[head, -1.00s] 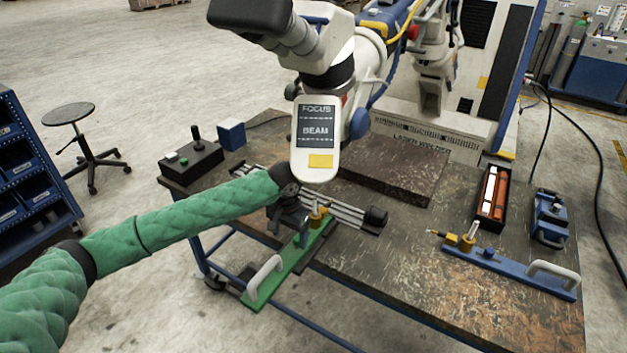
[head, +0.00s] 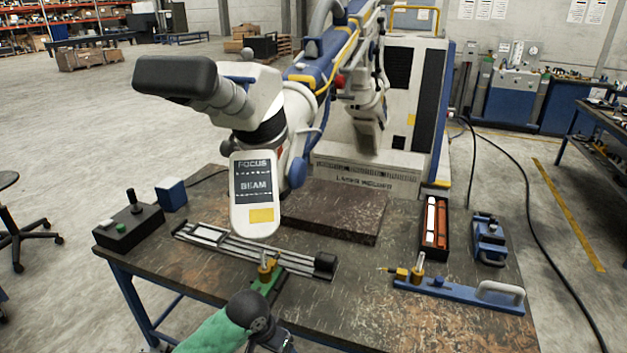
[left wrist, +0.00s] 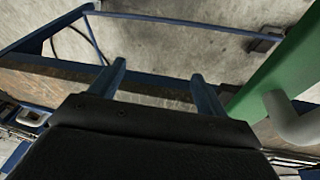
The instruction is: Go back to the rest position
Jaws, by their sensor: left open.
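My left arm, in a green sleeve, comes in at the bottom of the head view, and my left gripper (head: 272,338) is low at the table's front edge. In the left wrist view its two blue fingers (left wrist: 160,88) are apart with nothing between them. A green fixture bar (head: 262,284) with a brass clamp (head: 267,268) lies across the front edge by the slide rail, partly hidden by my arm. In the left wrist view the green bar (left wrist: 272,80) and its grey handle (left wrist: 288,118) are right of the fingers, apart from them. My right gripper is not in view.
The microscope head (head: 257,195) hangs over the table (head: 350,290). A slide rail (head: 222,242), a black control box (head: 130,226), a blue fixture bar (head: 455,292), an open tray (head: 446,250) and a blue tool (head: 488,240) occupy the top. Floor is open in front.

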